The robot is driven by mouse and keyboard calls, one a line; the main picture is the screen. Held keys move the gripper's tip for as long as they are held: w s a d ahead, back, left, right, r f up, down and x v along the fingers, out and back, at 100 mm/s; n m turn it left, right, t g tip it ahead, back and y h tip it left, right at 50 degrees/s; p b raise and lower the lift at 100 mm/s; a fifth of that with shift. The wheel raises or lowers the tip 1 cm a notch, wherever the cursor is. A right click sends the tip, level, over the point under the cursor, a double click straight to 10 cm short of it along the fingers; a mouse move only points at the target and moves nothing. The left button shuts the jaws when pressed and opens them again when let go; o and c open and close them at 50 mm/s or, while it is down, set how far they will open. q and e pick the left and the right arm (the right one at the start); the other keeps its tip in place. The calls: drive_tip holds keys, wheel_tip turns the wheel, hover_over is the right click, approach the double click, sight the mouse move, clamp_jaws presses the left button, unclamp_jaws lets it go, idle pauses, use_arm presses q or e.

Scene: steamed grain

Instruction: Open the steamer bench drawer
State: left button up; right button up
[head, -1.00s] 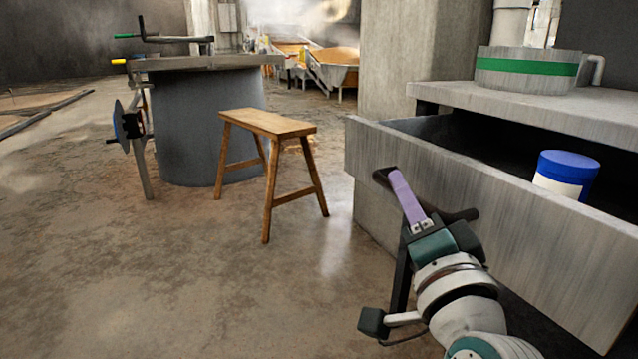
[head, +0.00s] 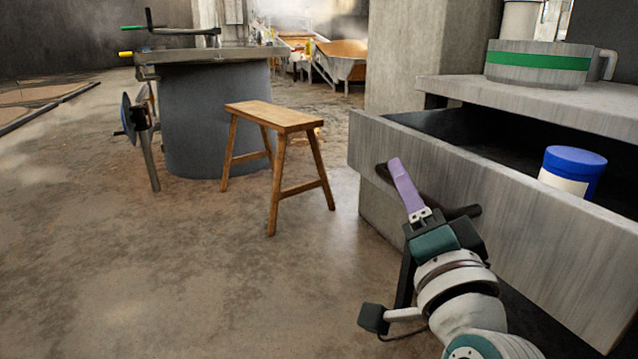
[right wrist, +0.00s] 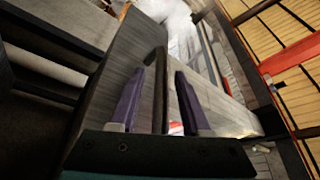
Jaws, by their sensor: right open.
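The steamer bench drawer (head: 480,190) stands pulled out from under the grey bench top (head: 540,100) at the right of the head view, its inside showing. A dark bar handle (head: 464,211) is on its front. My right gripper (head: 396,164) is at this handle, with a purple finger overlapping its left part. In the right wrist view, the two purple fingers of my right gripper (right wrist: 160,75) are apart, with the dark handle (right wrist: 161,62) between them. Contact with the handle cannot be told. My left gripper is not in view.
A jar with a blue lid (head: 573,173) stands in the drawer. A grey pot with a green band (head: 538,62) stands on the bench top. A wooden stool (head: 272,117) and a round grey stand (head: 212,125) are to the left. The floor at front left is clear.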

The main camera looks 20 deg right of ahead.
drive_tip(key=shift+s, duration=0.1)
drive_tip(key=p+v, duration=0.2)
drive_tip(key=v, duration=0.7)
drive_tip(key=shift+s, duration=0.4)
drive_tip(key=shift+a, duration=0.1)
